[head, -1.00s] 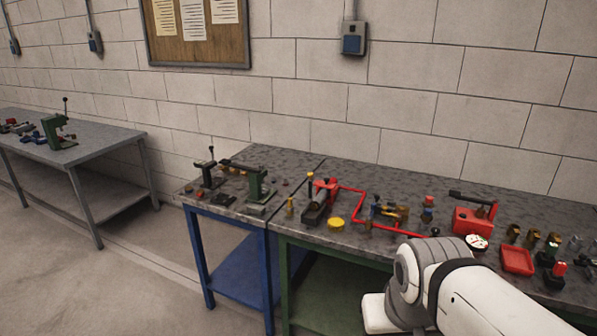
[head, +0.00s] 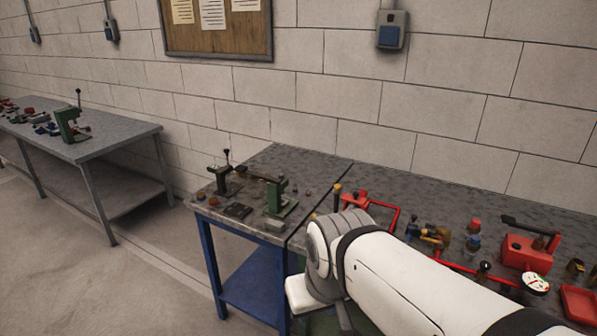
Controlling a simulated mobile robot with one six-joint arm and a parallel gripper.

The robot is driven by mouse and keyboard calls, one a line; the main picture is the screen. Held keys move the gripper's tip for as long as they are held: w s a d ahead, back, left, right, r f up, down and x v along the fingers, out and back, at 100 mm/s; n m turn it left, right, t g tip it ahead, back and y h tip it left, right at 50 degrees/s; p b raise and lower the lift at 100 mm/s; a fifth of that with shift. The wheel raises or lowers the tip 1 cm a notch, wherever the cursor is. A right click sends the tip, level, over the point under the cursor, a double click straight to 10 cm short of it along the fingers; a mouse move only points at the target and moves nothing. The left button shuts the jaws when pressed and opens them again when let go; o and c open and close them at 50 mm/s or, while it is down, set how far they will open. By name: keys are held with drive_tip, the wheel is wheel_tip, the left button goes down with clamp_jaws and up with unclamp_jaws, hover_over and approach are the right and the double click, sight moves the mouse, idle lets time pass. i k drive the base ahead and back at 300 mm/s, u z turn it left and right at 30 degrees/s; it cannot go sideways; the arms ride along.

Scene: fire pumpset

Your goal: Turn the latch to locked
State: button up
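I cannot pick out a latch for certain among the small fittings on the benches. My white arm crosses the lower right of the head view and covers part of the green-framed bench (head: 440,190). My gripper's fingers do not show. A red pump-like unit with a black lever (head: 525,250) stands on that bench, right of my arm. Brass and blue fittings (head: 432,237) lie left of it, beside red piping (head: 385,210). A green lever press (head: 277,200) and a small black press (head: 222,182) stand on the blue-framed bench (head: 275,158).
A grey table (head: 130,128) with a green press (head: 68,123) and several small parts stands at the far left. Open floor (head: 130,285) lies in front. A block wall with a notice board (head: 215,30) and a switch box (head: 391,30) closes off the back.

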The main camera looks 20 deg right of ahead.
sight(338, 188)
drive_tip(key=z, duration=0.1)
drive_tip(key=i, duration=0.7)
drive_tip(key=z, duration=0.5)
drive_tip(key=i, duration=0.5)
drive_tip(key=z, duration=0.6)
